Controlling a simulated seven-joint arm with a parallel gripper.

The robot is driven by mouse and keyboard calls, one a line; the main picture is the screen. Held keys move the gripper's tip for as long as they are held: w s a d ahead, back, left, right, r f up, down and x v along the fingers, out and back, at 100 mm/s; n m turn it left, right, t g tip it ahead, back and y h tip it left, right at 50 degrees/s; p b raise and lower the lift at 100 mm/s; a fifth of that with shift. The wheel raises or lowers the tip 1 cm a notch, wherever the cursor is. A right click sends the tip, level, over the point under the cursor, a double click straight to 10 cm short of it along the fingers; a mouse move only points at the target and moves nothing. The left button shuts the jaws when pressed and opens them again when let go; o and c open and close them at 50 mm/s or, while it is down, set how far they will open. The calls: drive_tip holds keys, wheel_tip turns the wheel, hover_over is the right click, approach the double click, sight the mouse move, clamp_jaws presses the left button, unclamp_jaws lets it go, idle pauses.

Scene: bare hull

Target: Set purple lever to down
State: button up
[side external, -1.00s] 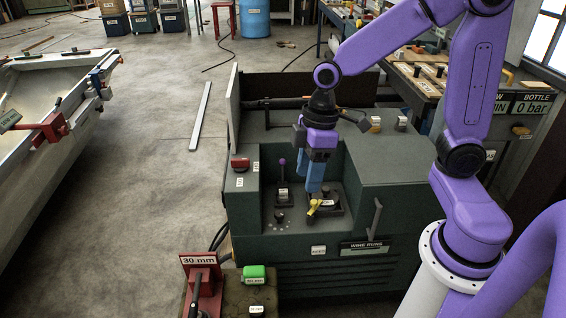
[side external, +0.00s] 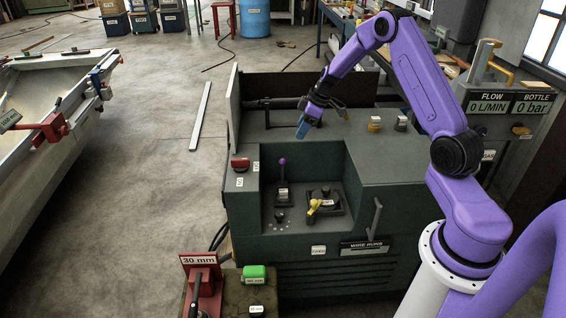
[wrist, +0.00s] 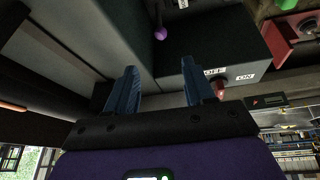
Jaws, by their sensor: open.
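The purple lever (side external: 282,171) stands in the recess of the dark green machine, a thin stalk with a purple ball on top, upright on a small labelled base. Its purple ball also shows at the top of the wrist view (wrist: 160,33). My gripper (side external: 302,130) is up and behind the recess, above the machine's top, apart from the lever. In the wrist view my gripper (wrist: 163,88) shows two blue fingers spread apart with nothing between them.
A yellow-handled knob (side external: 313,207) sits right of the lever in the recess. A red switch (side external: 240,163) with labels stands on the left wall, marked OFF and ON in the wrist view. A grey handle (side external: 376,215) is at the front right. The machine's walls (side external: 345,175) enclose the recess.

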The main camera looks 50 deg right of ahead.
sight(284, 160)
drive_tip(key=x, duration=1.7)
drive_tip(key=shift+s, duration=0.1)
drive_tip(key=shift+c, duration=0.3)
clamp_jaws()
